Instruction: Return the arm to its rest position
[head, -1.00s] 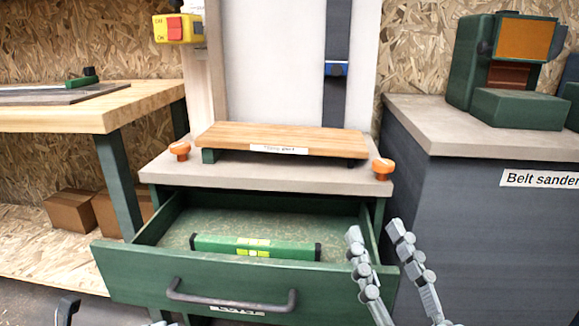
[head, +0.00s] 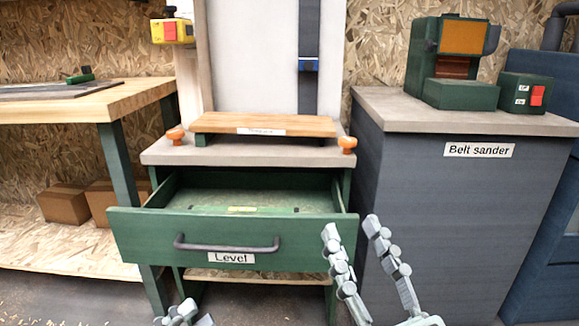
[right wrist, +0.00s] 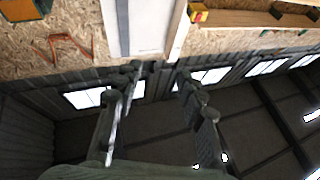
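My right gripper (head: 350,226) is raised in front of the open drawer's right end, its two fingers apart with nothing between them. It also shows open and empty in the right wrist view (right wrist: 158,68), pointing toward the wall and ceiling. My left gripper (head: 182,314) shows only in part at the bottom edge of the head view, so its opening is unclear. The green drawer (head: 140,238) labelled "Level" stands pulled out. A green spirit level (head: 240,209) lies inside it, mostly hidden by the drawer front.
A wooden board (head: 215,124) lies on the stand above the drawer, between two orange knobs (head: 347,143). A dark cabinet (head: 440,215) labelled "Belt sander" stands to the right. A wooden workbench (head: 90,105) is at the left, with cardboard boxes (head: 64,204) below.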

